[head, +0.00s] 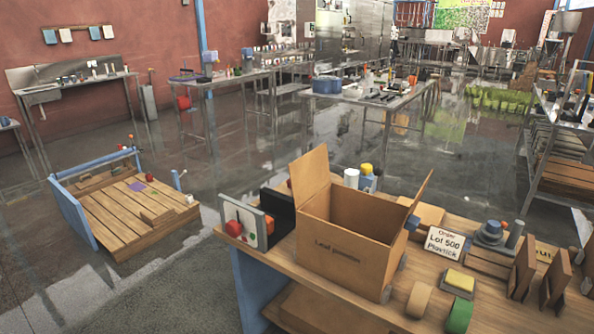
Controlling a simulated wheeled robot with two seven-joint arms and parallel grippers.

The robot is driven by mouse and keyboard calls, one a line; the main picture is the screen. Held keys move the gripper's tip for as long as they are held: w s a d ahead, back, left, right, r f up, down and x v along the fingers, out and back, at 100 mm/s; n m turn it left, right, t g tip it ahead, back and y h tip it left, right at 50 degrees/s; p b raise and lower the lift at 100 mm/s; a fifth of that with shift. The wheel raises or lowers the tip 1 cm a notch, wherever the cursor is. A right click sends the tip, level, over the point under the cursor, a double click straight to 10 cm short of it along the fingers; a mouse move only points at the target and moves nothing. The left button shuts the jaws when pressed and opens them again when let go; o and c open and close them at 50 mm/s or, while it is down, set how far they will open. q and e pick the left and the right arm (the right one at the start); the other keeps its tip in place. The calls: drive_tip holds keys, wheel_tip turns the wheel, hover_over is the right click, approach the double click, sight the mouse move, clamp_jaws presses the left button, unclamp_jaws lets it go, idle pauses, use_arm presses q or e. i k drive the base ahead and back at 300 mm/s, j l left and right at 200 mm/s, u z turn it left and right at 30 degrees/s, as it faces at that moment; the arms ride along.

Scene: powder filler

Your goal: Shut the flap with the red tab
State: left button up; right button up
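An open cardboard box (345,232) stands on the wooden workbench (283,262) in the head view. Its left flap (310,178) stands upright. Its right flap (421,190) also stands up, leaning outward to the right. A small red spot (289,183) shows at the outer edge of the left flap; I cannot tell for sure that it is a tab. A blue piece (412,223) shows just outside the right flap. The box's mouth is open and I see no contents. Neither of my grippers is in view.
A white panel (246,221) with red pieces stands left of the box. A low wooden platform (125,215) stands on the floor at left.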

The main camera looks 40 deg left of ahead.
sight(309, 173)
drive_tip(key=j, duration=0.45)
drive_tip(key=k+j+z, duration=0.1)
drive_tip(key=j, duration=0.4)
drive_tip(key=k+j, duration=0.15)
drive_tip(key=j, duration=0.3)
drive_tip(key=j+z, duration=0.1)
drive_tip(key=j, duration=0.35)
drive_tip(key=k+j, duration=0.2)
drive_tip(key=j, duration=0.25)
drive_tip(key=k+j+z, duration=0.1)
drive_tip(key=j, duration=0.35)
drive_tip(key=k+j, duration=0.1)
drive_tip(key=j, duration=0.35)
drive_tip(key=k+j+z, duration=0.15)
drive_tip(key=j, duration=0.3)
